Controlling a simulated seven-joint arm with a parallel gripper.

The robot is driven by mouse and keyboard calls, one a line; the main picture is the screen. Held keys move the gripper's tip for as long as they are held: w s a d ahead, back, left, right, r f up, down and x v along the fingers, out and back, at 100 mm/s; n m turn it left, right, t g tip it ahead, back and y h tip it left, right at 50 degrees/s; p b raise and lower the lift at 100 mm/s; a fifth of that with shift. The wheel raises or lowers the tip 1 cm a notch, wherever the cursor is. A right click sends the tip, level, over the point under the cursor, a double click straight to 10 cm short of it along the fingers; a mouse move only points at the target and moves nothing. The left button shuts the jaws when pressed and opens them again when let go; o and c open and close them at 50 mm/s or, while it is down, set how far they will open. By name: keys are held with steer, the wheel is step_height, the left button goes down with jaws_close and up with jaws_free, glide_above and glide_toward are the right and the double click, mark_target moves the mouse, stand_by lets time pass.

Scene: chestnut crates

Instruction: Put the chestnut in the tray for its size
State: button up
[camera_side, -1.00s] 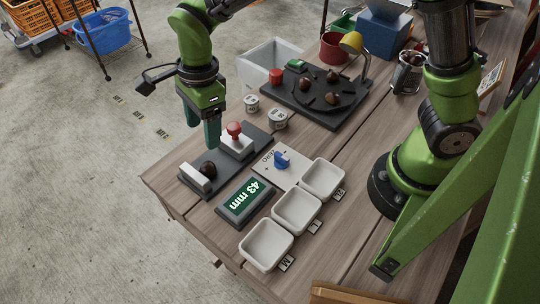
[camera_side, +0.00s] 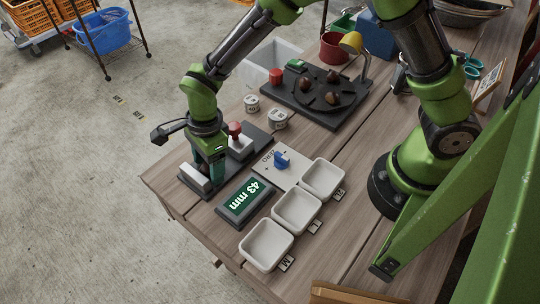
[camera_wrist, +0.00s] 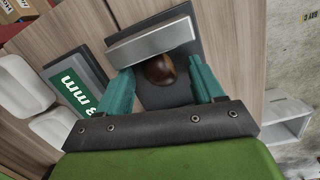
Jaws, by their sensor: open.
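The brown chestnut (camera_wrist: 160,70) lies on the dark gauge base (camera_wrist: 165,95), beside the light grey block (camera_wrist: 150,42). My gripper (camera_wrist: 163,88) is lowered over it, open, with one teal finger on each side of the chestnut. In the side view my gripper (camera_side: 212,172) hides the chestnut. The display (camera_side: 246,200) reads 43 mm. Three white trays stand in a row: the near one (camera_side: 248,262), the middle one (camera_side: 280,224) and the far one (camera_side: 308,192).
A red-topped part (camera_side: 235,130) stands on the gauge base behind my gripper. Two small weights (camera_side: 278,119) and a dark turntable (camera_side: 330,100) with several chestnuts are farther back.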

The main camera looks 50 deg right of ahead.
steer(key=shift+c, duration=0.3)
steer(key=c, duration=1.1)
steer(key=shift+r, duration=0.15)
